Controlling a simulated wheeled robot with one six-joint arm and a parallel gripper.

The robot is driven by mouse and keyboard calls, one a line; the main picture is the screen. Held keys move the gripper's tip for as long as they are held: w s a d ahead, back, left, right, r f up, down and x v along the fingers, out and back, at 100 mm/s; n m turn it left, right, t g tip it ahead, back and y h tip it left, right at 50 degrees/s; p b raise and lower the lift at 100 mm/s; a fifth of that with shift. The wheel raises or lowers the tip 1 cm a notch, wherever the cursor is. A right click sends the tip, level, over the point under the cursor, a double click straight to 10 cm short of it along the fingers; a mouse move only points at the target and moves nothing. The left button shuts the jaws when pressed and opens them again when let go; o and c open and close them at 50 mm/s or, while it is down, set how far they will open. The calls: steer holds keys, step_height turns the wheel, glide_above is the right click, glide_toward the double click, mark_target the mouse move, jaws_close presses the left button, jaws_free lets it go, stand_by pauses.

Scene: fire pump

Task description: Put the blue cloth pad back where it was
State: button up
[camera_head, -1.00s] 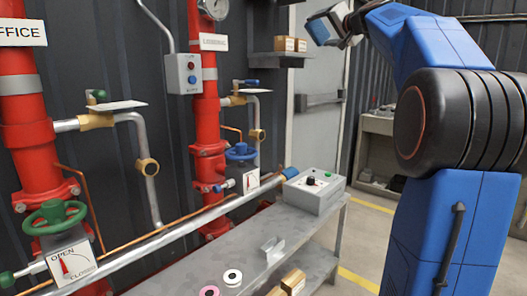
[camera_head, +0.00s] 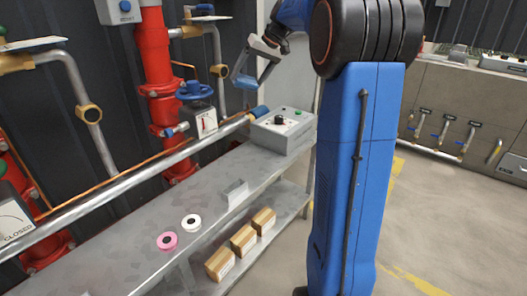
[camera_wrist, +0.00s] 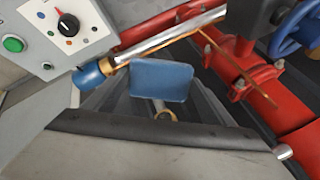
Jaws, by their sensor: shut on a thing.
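The blue cloth pad (camera_wrist: 162,80) shows as a flat, rounded blue rectangle in the middle of the wrist view. My gripper (camera_head: 255,66) is shut on it and holds it in the air. In the head view the pad (camera_head: 243,81) is small and seen at a slant, so its contact with the fingers is not clear. The gripper hangs above the far end of the metal bench (camera_head: 120,250), just above and left of the grey control box (camera_head: 283,130). The pad's former place cannot be told from these frames.
A long pipe with a blue end (camera_head: 259,112) reaches the control box. Red pipes (camera_head: 160,80) and a blue valve wheel (camera_head: 195,90) stand left of the gripper. A pink roll (camera_head: 167,241), a white roll (camera_head: 191,223) and a metal bracket (camera_head: 235,192) are on the bench.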

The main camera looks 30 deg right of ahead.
steer(key=s+f+n+g+h, duration=0.1)
steer(key=s+f, duration=0.3)
steer(key=f, duration=0.4)
steer(key=s+a+f+n+g+h, duration=0.1)
steer(key=s+f+n+g, duration=0.1)
steer(key=s+f, duration=0.3)
steer(key=s+a+f+n+g+h, duration=0.1)
steer(key=s+f, duration=0.4)
steer(key=f, duration=0.6)
steer(key=shift+n+g+h, duration=0.5)
steer(key=shift+n, duration=0.4)
steer(key=shift+w+f, duration=0.1)
steer(key=shift+f, duration=2)
steer(key=o, duration=0.9)
steer(key=shift+c, duration=0.2)
steer(key=shift+o, duration=0.3)
